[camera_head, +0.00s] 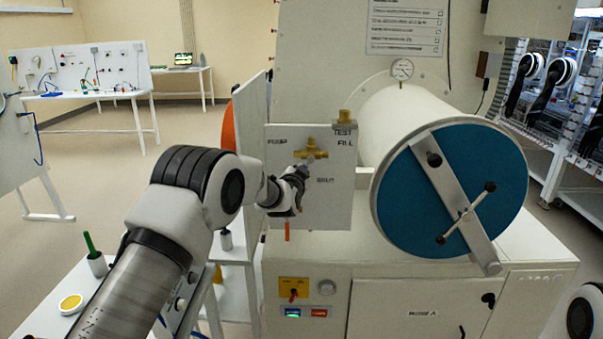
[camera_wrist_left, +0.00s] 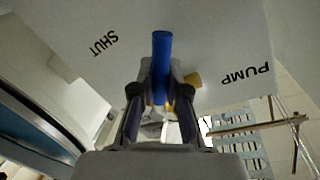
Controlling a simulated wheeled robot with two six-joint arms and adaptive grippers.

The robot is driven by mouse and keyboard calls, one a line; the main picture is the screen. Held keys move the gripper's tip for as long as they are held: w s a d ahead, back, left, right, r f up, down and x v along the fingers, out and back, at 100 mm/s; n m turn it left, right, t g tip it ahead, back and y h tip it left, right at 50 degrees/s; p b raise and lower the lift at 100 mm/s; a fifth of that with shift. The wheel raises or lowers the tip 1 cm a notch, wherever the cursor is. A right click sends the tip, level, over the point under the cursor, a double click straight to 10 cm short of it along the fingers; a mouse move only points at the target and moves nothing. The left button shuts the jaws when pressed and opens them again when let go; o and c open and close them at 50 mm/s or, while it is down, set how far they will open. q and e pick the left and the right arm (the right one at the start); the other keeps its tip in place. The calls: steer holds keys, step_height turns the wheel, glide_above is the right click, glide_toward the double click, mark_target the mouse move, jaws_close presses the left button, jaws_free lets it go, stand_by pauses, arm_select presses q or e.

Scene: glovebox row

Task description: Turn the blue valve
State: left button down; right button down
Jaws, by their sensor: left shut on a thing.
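The blue valve handle (camera_wrist_left: 161,58) is a straight blue bar in the left wrist view, in front of a white panel lettered SHUT and PUMP. It points up the picture, between the two words. My left gripper (camera_wrist_left: 160,92) is shut on the handle, with a finger on each side. In the head view my left gripper (camera_head: 300,178) is at the white panel (camera_head: 335,205), just below a brass fitting (camera_head: 311,148); the blue handle is hidden there by the gripper.
An orange bar (camera_head: 287,231) hangs just below my left gripper. A white cylinder with a blue round door (camera_head: 415,200) stands right of the panel. A gauge (camera_head: 402,69) is above it. A side table with a green-handled tool (camera_head: 89,243) is at lower left.

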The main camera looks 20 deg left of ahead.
arm_select(q)
steer(key=c, duration=1.2)
jaws_free()
steer(key=shift+o, duration=0.2)
steer(key=s+d+r, duration=0.1)
steer(key=s, duration=1)
steer(key=shift+s+d+r, duration=0.2)
steer(key=shift+s+d, duration=0.05)
steer(key=shift+s, duration=0.15)
